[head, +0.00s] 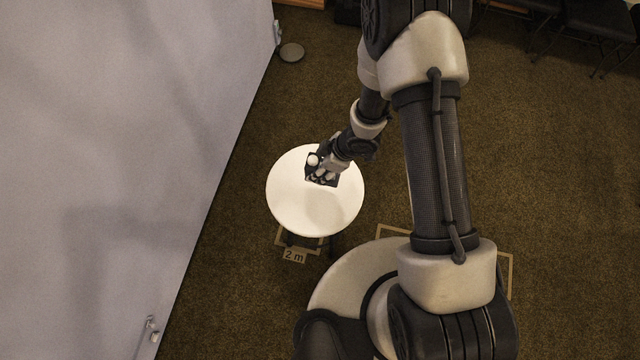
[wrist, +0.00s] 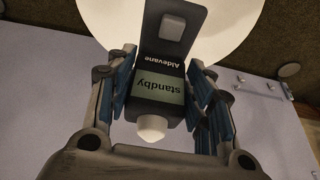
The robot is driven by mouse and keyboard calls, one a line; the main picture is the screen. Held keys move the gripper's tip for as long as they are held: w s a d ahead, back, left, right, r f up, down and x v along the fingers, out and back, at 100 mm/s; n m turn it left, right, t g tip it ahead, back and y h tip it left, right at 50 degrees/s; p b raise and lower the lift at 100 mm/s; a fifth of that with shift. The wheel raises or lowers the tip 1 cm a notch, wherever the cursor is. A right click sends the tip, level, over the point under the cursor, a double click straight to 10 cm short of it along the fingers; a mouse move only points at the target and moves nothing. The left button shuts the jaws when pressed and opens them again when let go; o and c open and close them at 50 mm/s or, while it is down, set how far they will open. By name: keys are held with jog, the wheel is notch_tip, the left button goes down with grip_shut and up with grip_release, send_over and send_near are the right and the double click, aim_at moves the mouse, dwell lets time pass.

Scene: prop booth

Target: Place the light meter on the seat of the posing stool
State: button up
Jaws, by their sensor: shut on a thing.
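The light meter (wrist: 161,88) is a dark handheld block with a white dome, a greenish screen reading "standby" and the name "Aldevane". My gripper (wrist: 163,90) is shut on it, with a blue-padded finger on each side. In the head view the light meter (head: 313,161) shows as a dark shape with a white dome over the stool's round white seat (head: 300,209). My gripper (head: 323,172) is there with it, above the upper right part of the seat. I cannot tell whether the meter touches the seat. The seat (wrist: 226,26) also shows behind the meter in the wrist view.
A pale wall or panel (head: 100,120) stands close on the left of the stool. A tape-marked spot labelled "2 m" (head: 293,256) lies on the brown carpet below the stool. Dark chairs (head: 598,22) stand at the far right. The seat's front part is clear.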

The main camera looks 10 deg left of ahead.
aim_at(336, 177)
notch_tip(336, 177, down, 10)
jog(key=b, duration=0.3)
jog(key=shift+f+b, duration=0.25)
jog(key=shift+b, duration=0.05)
jog(key=shift+f, duration=0.15)
jog(key=o, duration=1.4)
jog(key=p+v, duration=0.4)
jog(key=v, duration=0.8)
jog(key=shift+w+r+p, duration=0.1)
jog(key=shift+r+p, duration=0.15)
jog(key=shift+p, duration=0.1)
